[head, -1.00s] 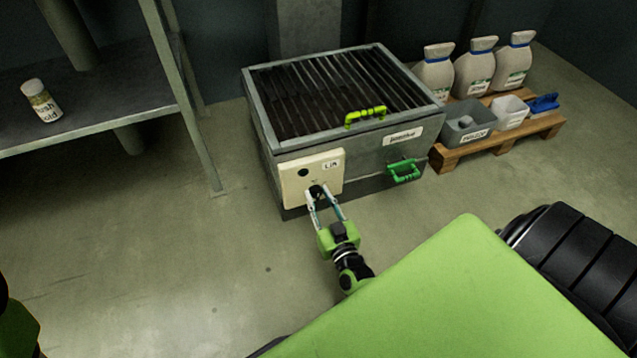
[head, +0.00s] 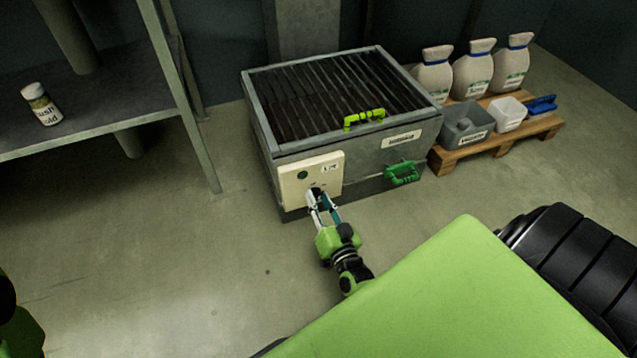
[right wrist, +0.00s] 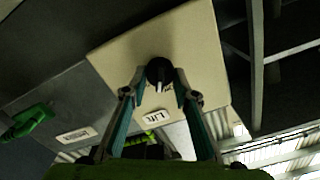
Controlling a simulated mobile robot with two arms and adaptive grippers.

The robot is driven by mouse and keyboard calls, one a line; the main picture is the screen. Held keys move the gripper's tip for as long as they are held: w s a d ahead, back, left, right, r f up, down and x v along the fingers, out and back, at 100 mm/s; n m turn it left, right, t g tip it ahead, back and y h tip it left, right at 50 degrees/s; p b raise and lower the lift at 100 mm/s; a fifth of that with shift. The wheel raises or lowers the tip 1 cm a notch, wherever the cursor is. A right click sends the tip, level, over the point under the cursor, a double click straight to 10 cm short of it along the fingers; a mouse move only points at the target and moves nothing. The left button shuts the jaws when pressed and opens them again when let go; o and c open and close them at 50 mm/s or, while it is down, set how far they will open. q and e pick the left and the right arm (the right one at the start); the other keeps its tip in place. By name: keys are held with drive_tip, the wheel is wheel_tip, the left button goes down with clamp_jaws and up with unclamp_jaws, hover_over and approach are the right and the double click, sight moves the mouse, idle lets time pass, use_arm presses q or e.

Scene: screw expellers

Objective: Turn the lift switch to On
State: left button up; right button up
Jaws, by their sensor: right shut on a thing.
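The cream switch panel (head: 330,168) sits on the front of the grey metal box and carries a small "Lift" label (head: 329,168) and a round indicator (head: 302,175) that looks dark green. My right gripper (head: 317,191) reaches the panel's lower part and is shut on the black switch knob. In the right wrist view the round black knob (right wrist: 157,70) with a white pointer line is between the two fingertips, against the panel (right wrist: 115,58). The fingers partly hide the knob and its markings in the head view. My left gripper is not in view.
The box has a slatted top with a lime handle (head: 364,118) and a green front handle (head: 402,173). A wooden pallet (head: 505,140) with sacks and bins stands to the right. A metal shelf (head: 100,118) with a labelled jar (head: 41,104) is at left.

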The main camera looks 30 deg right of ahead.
sight(314, 167)
drive_tip(key=m, duration=0.6)
drive_tip(key=shift+d, duration=0.1)
drive_tip(key=shift+m, duration=0.3)
idle(0.3)
drive_tip(key=o, duration=1.1)
drive_tip(key=shift+r, duration=4.95)
